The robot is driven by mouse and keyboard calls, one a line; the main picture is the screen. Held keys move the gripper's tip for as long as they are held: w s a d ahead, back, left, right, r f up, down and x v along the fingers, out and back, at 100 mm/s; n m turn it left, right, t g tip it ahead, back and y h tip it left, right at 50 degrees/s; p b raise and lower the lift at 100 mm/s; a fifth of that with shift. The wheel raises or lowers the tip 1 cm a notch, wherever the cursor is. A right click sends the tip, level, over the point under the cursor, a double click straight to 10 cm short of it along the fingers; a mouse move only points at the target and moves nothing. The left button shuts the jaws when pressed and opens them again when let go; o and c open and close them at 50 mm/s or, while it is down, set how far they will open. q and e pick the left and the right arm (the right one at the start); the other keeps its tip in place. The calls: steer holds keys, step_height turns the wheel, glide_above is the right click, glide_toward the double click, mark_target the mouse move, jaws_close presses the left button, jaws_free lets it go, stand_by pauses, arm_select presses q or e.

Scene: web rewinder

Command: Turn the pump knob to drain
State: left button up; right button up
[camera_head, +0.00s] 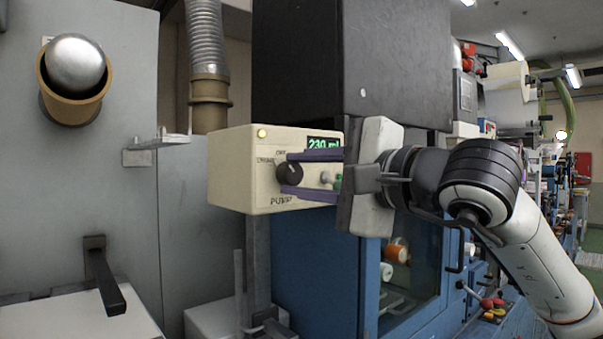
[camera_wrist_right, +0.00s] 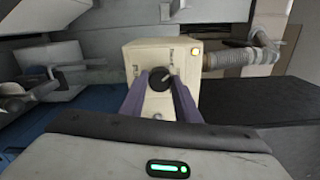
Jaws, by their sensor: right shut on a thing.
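The pump box (camera_head: 237,176) is a cream box mounted in front of the blue machine. Its front carries a black round knob (camera_head: 289,173), a green display reading about 230, and a PUMP label. A yellow lamp (camera_head: 262,133) is lit on the box. My right gripper (camera_head: 292,174) comes from the right with its purple fingers on either side of the knob, shut on it. In the right wrist view the knob (camera_wrist_right: 158,79) sits between the two fingertips. The knob's exact pointer direction is too small to tell. My left gripper is not in view.
A grey flexible hose (camera_head: 205,40) rises behind the box. A black cabinet (camera_head: 345,60) hangs above it. At left, a grey panel has a metal ball in a brown ring (camera_head: 75,75) and a black lever (camera_head: 104,277). A glass window (camera_head: 410,260) lies below my right gripper.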

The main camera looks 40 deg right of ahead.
steer(key=shift+n, duration=0.6)
steer(key=shift+f, duration=0.1)
steer(key=o, duration=1)
steer(key=shift+o, duration=0.2)
steer(key=s+b, duration=0.2)
steer(key=s, duration=0.8)
steer(key=shift+s+d, duration=0.2)
steer(key=shift+d, duration=0.2)
